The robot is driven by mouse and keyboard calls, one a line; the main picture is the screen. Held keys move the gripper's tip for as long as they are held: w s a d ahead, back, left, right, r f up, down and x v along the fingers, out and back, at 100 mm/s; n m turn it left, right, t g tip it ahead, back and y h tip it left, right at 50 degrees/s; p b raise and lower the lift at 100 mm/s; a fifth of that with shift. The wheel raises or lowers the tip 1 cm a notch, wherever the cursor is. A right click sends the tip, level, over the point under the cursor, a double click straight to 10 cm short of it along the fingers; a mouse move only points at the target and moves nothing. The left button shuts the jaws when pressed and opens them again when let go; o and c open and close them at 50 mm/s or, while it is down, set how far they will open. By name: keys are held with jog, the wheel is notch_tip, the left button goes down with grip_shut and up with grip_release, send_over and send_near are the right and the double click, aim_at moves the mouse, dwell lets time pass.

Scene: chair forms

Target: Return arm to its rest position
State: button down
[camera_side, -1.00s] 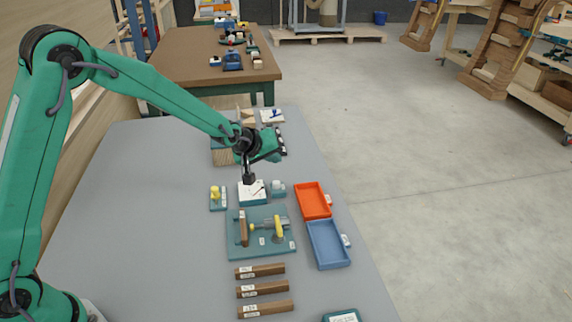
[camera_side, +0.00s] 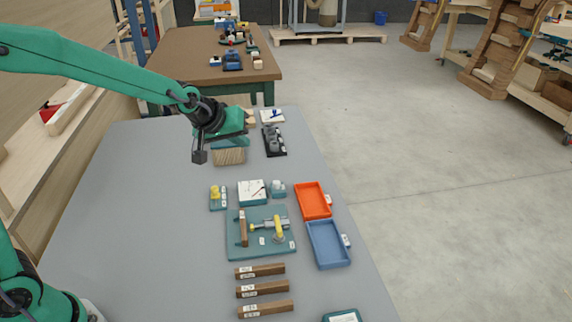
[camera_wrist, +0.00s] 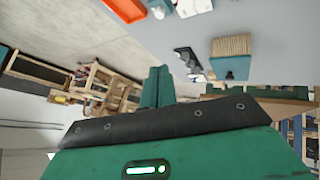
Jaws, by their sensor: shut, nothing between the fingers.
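My teal arm reaches in from the left edge.
A white pad (camera_side: 252,193), a yellow-knobbed block (camera_side: 215,197), a teal clamp plate (camera_side: 243,253), an orange tray (camera_side: 313,201) and a blue tray (camera_side: 328,245) lie on the table. Several brown bars (camera_side: 262,289) lie in front. The table's left side is clear.

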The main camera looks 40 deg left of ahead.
jog(key=s+a+r+m+g, duration=0.1)
jog(key=s+r+m, duration=0.1)
jog(key=s, duration=1.1)
jog(key=s+a+r+m+g, duration=0.1)
jog(key=s+a+r+m, duration=0.1)
jog(key=s, duration=1.2)
jog(key=shift+s+a+r+m+g+y, duration=0.15)
jog(key=shift+s+r+m+g+y, duration=0.15)
jog(key=shift+r+m, duration=0.5)
jog(key=shift+f, duration=0.1)
